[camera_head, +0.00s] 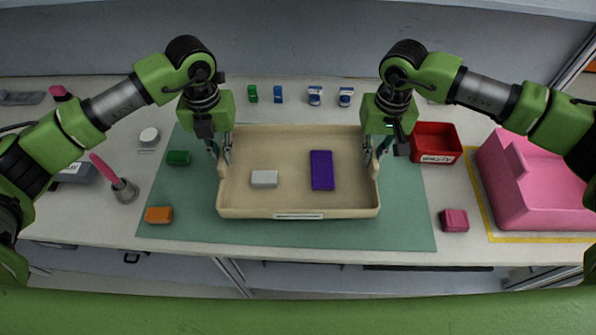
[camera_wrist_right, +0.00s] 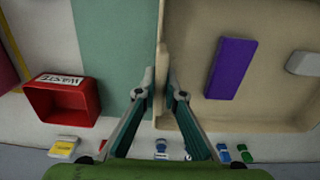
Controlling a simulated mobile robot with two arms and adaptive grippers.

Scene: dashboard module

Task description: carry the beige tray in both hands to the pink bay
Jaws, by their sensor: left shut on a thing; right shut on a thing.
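The beige tray (camera_head: 298,203) is at the middle of the green mat in the head view. It holds a white block (camera_head: 264,179) and a purple block (camera_head: 321,170). My left gripper (camera_head: 223,157) is shut on the tray's left wall. My right gripper (camera_head: 375,158) is shut on its right wall. In the right wrist view, the fingers (camera_wrist_right: 158,92) pinch the tray wall, with the purple block (camera_wrist_right: 230,68) inside. Whether the tray is lifted off the mat I cannot tell. The pink bay (camera_head: 535,190) stands at the right, inside a yellow outline, partly behind my right arm.
A red waste bin (camera_head: 436,143) sits right of the tray, between it and the pink bay. A dark pink block (camera_head: 453,220) lies near the front right. Green (camera_head: 178,158) and orange (camera_head: 159,215) blocks lie left of the tray.

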